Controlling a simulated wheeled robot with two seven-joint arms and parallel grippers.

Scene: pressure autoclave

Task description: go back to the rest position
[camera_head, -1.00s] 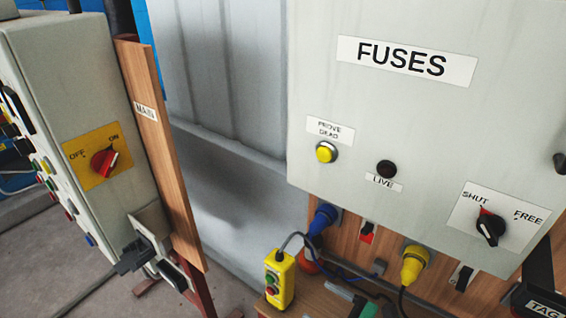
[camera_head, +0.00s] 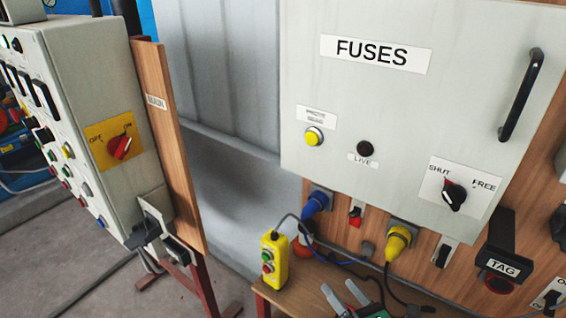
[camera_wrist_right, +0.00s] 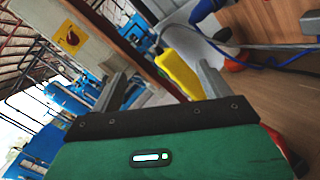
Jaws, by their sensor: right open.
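My right gripper (camera_head: 343,290) shows at the bottom of the head view, in front of the wooden bench. Its two grey fingers are apart with nothing between them. In the right wrist view the fingers of this gripper (camera_wrist_right: 162,80) are also spread and empty. A yellow push-button box (camera_wrist_right: 180,75) shows beyond them there; contact with it cannot be told. My left gripper is in neither view.
The grey FUSES panel (camera_head: 420,110) with a black handle (camera_head: 521,95) fills the right. Blue and yellow plugs (camera_head: 398,240) hang below it. The yellow button box (camera_head: 274,258) stands on the bench. A grey control cabinet (camera_head: 80,110) is at left, with open floor below.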

